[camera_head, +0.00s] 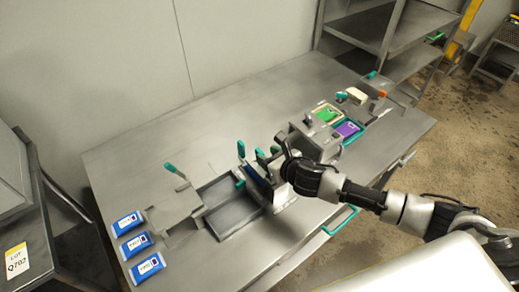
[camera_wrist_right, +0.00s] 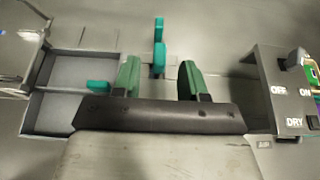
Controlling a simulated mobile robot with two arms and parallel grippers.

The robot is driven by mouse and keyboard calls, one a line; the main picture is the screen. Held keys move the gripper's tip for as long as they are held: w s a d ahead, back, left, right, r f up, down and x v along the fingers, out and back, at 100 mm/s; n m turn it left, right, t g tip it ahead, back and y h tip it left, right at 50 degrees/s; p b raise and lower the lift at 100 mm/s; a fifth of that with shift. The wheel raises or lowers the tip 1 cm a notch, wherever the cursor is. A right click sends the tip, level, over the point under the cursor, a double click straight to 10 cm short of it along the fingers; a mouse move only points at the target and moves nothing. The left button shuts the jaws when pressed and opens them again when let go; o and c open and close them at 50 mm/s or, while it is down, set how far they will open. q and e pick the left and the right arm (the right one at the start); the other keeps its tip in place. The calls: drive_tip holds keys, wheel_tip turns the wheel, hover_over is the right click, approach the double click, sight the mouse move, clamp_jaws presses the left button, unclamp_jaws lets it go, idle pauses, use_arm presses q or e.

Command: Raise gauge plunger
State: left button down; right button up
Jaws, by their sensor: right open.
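My right gripper (camera_head: 268,154) is over the middle of the steel table, at the fixture beside the grey tray. In the right wrist view its two green-padded fingers (camera_wrist_right: 158,78) stand apart with nothing gripped. A teal upright handle (camera_wrist_right: 159,50) shows just beyond and between the fingertips; it looks like the gauge plunger's handle, but I cannot be sure. In the head view a teal handle (camera_head: 241,149) stands just left of the gripper. A lower teal handle (camera_wrist_right: 97,86) lies left of the fingers. The gripper hides part of the fixture. My left gripper is not in view.
A grey tray (camera_head: 232,217) lies left of the gripper. Several blue-and-white pouches (camera_head: 148,267) lie at the table's left edge. A box with OFF, ON and DRY labels (camera_wrist_right: 278,95) stands right of the fingers. The table's back left (camera_head: 150,140) is clear.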

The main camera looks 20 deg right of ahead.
sight(261, 152)
drive_tip(key=shift+x, duration=2.4)
clamp_jaws()
